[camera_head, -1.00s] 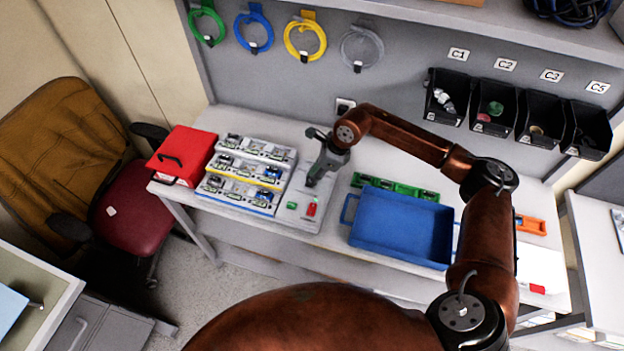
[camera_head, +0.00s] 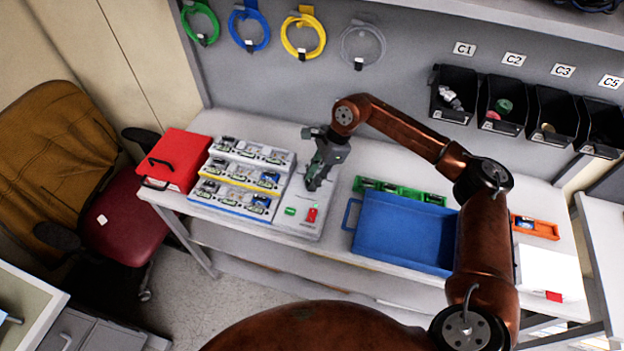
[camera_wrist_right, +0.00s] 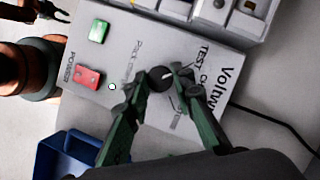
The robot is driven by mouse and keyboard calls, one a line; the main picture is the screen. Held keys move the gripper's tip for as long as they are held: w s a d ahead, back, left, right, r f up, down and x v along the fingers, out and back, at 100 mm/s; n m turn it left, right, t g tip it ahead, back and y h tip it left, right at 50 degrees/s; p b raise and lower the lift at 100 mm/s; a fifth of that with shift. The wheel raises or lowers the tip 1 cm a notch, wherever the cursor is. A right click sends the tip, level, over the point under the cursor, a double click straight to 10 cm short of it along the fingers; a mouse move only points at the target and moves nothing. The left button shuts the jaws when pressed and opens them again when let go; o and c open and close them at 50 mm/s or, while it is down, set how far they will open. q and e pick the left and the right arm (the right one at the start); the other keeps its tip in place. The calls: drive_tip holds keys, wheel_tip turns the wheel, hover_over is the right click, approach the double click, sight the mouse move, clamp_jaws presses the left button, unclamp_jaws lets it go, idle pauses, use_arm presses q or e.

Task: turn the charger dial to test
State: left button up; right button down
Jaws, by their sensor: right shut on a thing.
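The charger (camera_head: 309,226) is a light grey box on the bench, with a green button and a red switch. In the right wrist view its panel (camera_wrist_right: 115,60) has "TEST" and "POWER" lettering. The black round dial (camera_wrist_right: 158,79) sits by the lettering with a short pale mark; its exact setting is hard to read. My right gripper (camera_head: 315,184) reaches down over the charger; in the right wrist view its green fingers (camera_wrist_right: 152,82) close on the dial from both sides. My left gripper (camera_wrist_right: 54,12) shows small at the wrist view's top left corner; its opening is unclear.
A stepped rack of modules (camera_head: 243,177) stands directly left of the charger, with a red box (camera_head: 180,160) beyond it. A blue tray (camera_head: 405,232) and green strip (camera_head: 385,187) lie to the right. Black bins (camera_head: 500,105) and coiled cables (camera_head: 303,36) hang on the wall.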

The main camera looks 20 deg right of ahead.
drive_tip(key=shift+r, duration=0.1)
drive_tip(key=c, duration=1.7)
unclamp_jaws()
drive_tip(key=shift+o, duration=0.2)
drive_tip(key=shift+d, duration=0.1)
drive_tip(key=v, duration=1.2)
drive_tip(key=shift+w, duration=0.1)
